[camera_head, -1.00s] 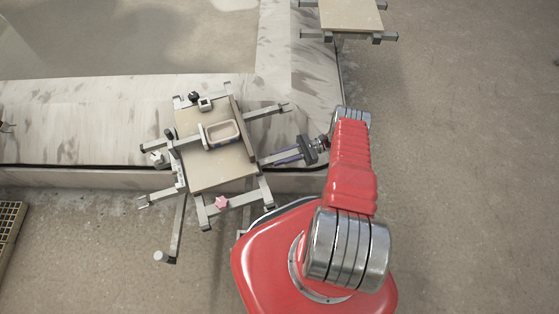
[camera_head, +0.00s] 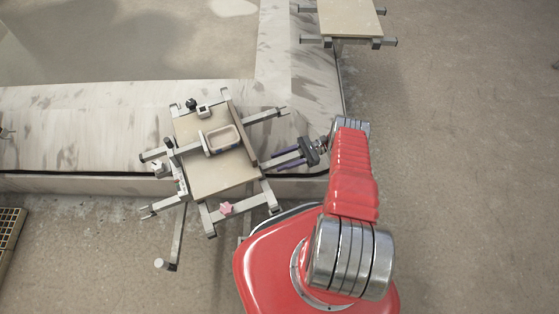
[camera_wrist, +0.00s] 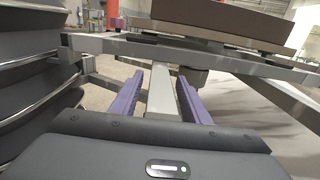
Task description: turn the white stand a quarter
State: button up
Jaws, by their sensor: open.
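The white stand (camera_head: 219,189) is a pale square board on a metal frame with several projecting arms, set at an angle at the slab's edge in the head view. My gripper (camera_head: 286,158) is at the stand's right side, over one of its arms. In the wrist view my gripper (camera_wrist: 160,95) is open, with a purple finger on each side of this pale bar (camera_wrist: 162,92). Gaps show beside the bar, and I cannot tell whether either finger touches it.
On the board are a shallow beige tray (camera_head: 222,138) and a brown strip (camera_head: 242,133). A pink piece (camera_head: 225,208) is on the front rail. Another stand (camera_head: 349,17) is at the top. A yellow grate (camera_head: 10,225) lies at left. The floor at right is clear.

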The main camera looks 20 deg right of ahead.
jog(key=shift+r, duration=0.15)
jog(key=shift+s+r, duration=0.1)
jog(key=shift+r, duration=4.7)
